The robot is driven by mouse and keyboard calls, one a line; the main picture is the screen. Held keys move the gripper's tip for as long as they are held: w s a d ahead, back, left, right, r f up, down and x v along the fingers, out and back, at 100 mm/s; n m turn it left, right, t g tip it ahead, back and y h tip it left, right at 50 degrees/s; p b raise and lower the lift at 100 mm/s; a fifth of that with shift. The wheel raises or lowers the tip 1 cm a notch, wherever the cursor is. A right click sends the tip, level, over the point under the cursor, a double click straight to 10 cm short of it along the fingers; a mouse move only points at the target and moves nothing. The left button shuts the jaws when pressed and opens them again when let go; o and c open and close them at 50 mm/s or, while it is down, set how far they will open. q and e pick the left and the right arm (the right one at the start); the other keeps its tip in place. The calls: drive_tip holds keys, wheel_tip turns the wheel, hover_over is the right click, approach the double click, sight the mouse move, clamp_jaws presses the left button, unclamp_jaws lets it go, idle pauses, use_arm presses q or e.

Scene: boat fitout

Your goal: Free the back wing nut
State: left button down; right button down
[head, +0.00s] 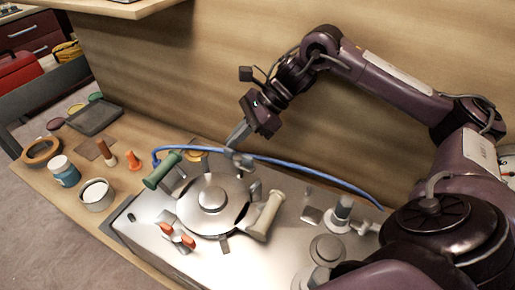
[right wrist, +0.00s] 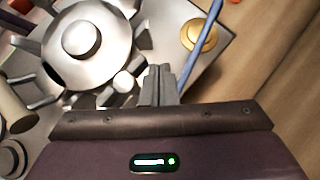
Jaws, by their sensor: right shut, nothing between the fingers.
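A round metal lid (head: 212,200) with a raised centre knob sits on the steel box top, and it also shows in the right wrist view (right wrist: 112,54). The back wing nut (head: 243,161) is grey and stands at the lid's back edge. In the right wrist view the wing nut (right wrist: 124,84) lies just left of the fingers. My right gripper (head: 232,138) reaches down from the upper right, shut and empty. Its fingertips (right wrist: 161,72) are close beside the wing nut; I cannot tell whether they touch it. My left gripper is not in view.
A blue hose (head: 290,165) runs behind the lid, close to the fingers. A green handle (head: 162,170) and a beige handle (head: 265,215) flank the lid. Red-tipped parts (head: 167,229) stand in front. A brass disc (right wrist: 199,36) lies behind. Jars and tools crowd the left bench.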

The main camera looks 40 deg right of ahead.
idle(0.7)
wheel_tip(320, 180, up, 20)
drive_tip(key=p, duration=0.8)
drive_tip(key=shift+f, duration=0.1)
